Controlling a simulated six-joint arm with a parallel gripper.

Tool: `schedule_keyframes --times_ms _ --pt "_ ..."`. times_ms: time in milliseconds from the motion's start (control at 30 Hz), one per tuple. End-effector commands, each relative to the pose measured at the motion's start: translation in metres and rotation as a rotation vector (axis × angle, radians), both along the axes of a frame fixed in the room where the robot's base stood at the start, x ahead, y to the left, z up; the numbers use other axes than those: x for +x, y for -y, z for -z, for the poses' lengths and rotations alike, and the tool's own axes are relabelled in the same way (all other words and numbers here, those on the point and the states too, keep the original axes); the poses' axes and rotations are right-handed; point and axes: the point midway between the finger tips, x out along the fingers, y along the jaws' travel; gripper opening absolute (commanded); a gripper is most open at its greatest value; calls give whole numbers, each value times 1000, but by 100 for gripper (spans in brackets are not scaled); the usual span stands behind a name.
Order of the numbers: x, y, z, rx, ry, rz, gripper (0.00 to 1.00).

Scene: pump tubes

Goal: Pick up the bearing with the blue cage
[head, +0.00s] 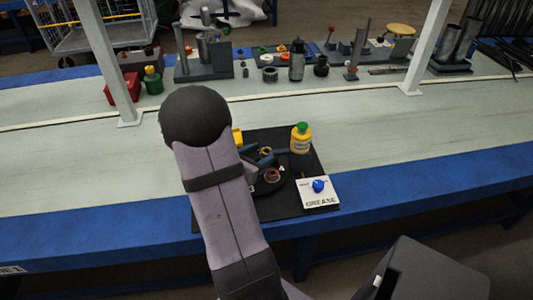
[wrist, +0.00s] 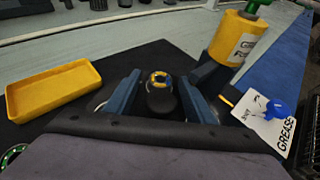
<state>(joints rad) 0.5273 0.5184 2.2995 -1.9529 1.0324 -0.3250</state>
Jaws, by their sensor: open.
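My gripper (head: 262,157) is over the black mat, its blue fingers apart. In the wrist view the open fingers (wrist: 160,95) stand on either side of a small ring-shaped part (wrist: 159,77) with yellow-orange on it, which looks like a bearing, above a dark rounded shape. Its cage colour is too small to tell. A green-marked ring (wrist: 13,156) is cut off at the lower left of the wrist view. In the head view a reddish ring (head: 273,174) lies on a dark round plate. I cannot make out a blue cage on any of them.
A yellow tray (wrist: 52,90) is left of the fingers. A yellow bottle (wrist: 235,38) with a green cap stands close on the right. A white GREASE card (head: 318,197) with a blue blob (head: 318,186) lies at the mat's right corner. Tools and parts line the far bench.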

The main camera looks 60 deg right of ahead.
Motion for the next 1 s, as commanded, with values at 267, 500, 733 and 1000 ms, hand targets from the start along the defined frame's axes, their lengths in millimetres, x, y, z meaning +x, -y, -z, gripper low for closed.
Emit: schedule_keyframes --times_ms 267,500,733,1000 --pt "-2 6 2 -2 -2 4 50" --pt "-1 6 2 -2 -2 4 5" --pt "-1 6 2 -2 -1 3 5" --pt "0 6 -16 -5 2 2 5"
